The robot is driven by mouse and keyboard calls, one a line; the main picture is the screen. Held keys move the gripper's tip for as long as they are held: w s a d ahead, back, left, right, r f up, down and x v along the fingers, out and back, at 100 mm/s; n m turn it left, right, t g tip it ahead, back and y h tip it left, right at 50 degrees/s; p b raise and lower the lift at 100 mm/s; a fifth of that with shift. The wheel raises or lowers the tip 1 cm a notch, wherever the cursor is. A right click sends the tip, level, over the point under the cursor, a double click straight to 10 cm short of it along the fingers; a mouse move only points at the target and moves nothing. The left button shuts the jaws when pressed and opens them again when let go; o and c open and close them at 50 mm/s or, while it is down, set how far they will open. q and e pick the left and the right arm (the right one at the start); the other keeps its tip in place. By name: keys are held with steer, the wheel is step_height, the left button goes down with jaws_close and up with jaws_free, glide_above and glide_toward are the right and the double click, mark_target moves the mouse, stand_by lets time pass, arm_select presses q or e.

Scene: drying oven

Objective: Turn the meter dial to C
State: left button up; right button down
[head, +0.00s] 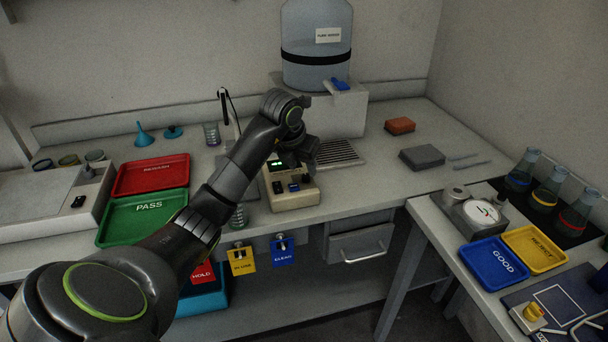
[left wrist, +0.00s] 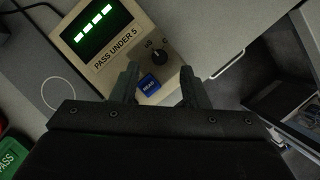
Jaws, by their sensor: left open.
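The cream meter (head: 291,194) stands on the bench with a lit green display. In the left wrist view the meter (left wrist: 108,62) shows a display with several white dashes and the label "PASS UNDER 5". Its black dial (left wrist: 158,57) sits between the marks "uS" and "C"; I cannot tell for sure which mark it points at. My left gripper (head: 291,160) is over the meter. In the wrist view its fingers (left wrist: 159,78) are open and empty, apart on either side of the button, short of the dial.
Red and green trays (head: 150,174) lie left of the meter. A small beaker (head: 239,216) stands close to the meter's left side. A water container (head: 316,50) stands behind. The right side table holds blue and yellow trays (head: 535,249) and flasks.

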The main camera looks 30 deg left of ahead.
mark_target(305, 176)
arm_select(q)
steer(key=shift+x, duration=1.8)
jaws_close()
